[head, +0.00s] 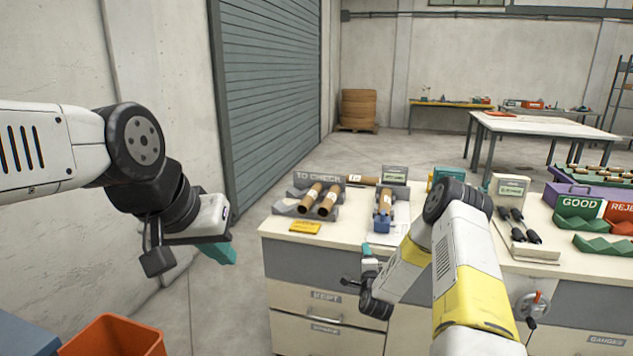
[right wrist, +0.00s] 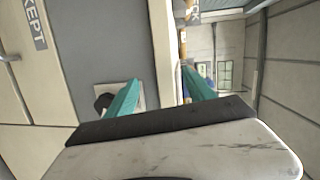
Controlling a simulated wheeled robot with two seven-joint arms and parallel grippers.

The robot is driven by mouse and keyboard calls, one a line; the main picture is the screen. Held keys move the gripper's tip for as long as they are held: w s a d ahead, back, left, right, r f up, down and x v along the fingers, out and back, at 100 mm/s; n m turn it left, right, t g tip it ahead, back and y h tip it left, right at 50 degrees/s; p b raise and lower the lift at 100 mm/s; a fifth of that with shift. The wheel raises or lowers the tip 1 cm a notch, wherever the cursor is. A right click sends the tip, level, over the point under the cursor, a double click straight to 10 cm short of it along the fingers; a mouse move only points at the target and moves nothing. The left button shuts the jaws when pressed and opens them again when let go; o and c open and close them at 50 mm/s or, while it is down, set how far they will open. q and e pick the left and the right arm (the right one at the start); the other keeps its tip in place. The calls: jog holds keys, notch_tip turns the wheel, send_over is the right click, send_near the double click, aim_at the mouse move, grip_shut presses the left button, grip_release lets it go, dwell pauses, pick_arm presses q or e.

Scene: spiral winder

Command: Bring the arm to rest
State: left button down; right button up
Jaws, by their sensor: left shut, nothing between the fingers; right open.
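My left gripper (head: 222,253) hangs in free air at the left of the head view, its teal fingers shut and empty, clear of the workbench. My right gripper (head: 367,252) is low at the bench's front edge, beside the drawers. In the right wrist view its teal fingers (right wrist: 160,78) stand apart with nothing between them. My right arm covers part of the bench top.
The workbench (head: 335,238) carries cardboard tubes (head: 328,199) on a grey "TO CHECK" rack, a yellow tag (head: 305,227), black-handled tools (head: 526,229) and green "GOOD" (head: 577,208) and red "REJECT" bins. An orange bin (head: 113,338) stands at lower left.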

jog(key=s+a+r+n+g+y, duration=0.2)
jog(key=r+n, duration=0.3)
jog(key=r, duration=0.6)
jog(key=s+a+r+n+g+y, duration=0.1)
jog(key=s+r+n+g, duration=0.2)
jog(key=r, duration=0.8)
jog(key=s+r+n+g, duration=0.1)
jog(key=s+r+n, duration=0.4)
jog(key=s+r, duration=0.6)
jog(key=s+n+g, duration=0.4)
jog(key=s+n, duration=0.1)
jog(key=s, duration=2.2)
jog(key=shift+s+a+r, duration=0.3)
jog(key=shift+s+r, duration=0.05)
jog(key=shift+r, duration=0.1)
